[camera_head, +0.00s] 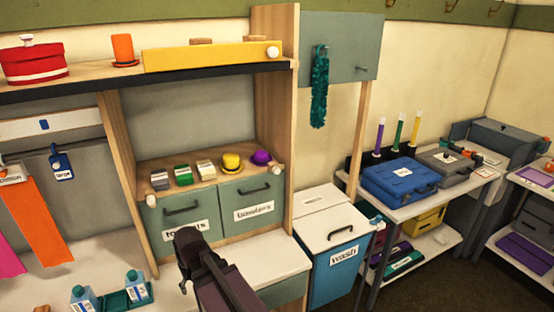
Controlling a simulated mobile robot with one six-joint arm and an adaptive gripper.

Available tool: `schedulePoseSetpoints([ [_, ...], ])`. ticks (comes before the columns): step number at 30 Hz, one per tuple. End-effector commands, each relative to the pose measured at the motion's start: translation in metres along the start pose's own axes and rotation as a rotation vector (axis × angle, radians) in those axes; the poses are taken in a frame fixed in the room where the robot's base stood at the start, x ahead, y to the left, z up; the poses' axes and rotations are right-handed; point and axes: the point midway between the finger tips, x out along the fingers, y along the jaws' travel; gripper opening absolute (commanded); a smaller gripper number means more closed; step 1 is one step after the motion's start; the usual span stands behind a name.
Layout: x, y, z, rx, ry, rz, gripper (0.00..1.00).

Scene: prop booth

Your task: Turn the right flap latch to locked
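Two grey-green flaps sit side by side under the cubby shelf. The right flap (235,198) has a dark handle (254,190) and a label that seems to read "bowlers". The left flap (165,220) has a dark handle and a label partly covered by my arm. A small pale round knob (277,169) sits at the right flap's upper right corner and may be its latch; its setting is too small to read. A similar knob (151,200) is at the left flap's upper left. My gripper (187,262) is dark, in front of and below the left flap; its fingers are not clear.
Several small hats and coloured blocks stand on the shelf (205,180) above the flaps. A wooden upright (275,130) bounds the cubby on the right. Blue-capped bottles (134,285) stand on the white counter (160,270). A blue "wash" bin (335,265) stands at the right.

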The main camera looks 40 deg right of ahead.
Motion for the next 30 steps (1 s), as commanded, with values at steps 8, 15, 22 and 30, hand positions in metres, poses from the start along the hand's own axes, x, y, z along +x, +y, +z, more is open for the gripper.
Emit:
schedulePoseSetpoints([
  [8, -0.06, 0.024, -0.023, 0.044, 0.055, -0.095, 0.73],
  [15, -0.078, 0.063, -0.043, 0.107, 0.15, -0.221, 0.73],
  [22, -0.093, 0.112, -0.06, 0.178, 0.273, -0.336, 0.73],
  [30, -0.117, 0.18, -0.073, 0.268, 0.449, -0.444, 0.73],
])
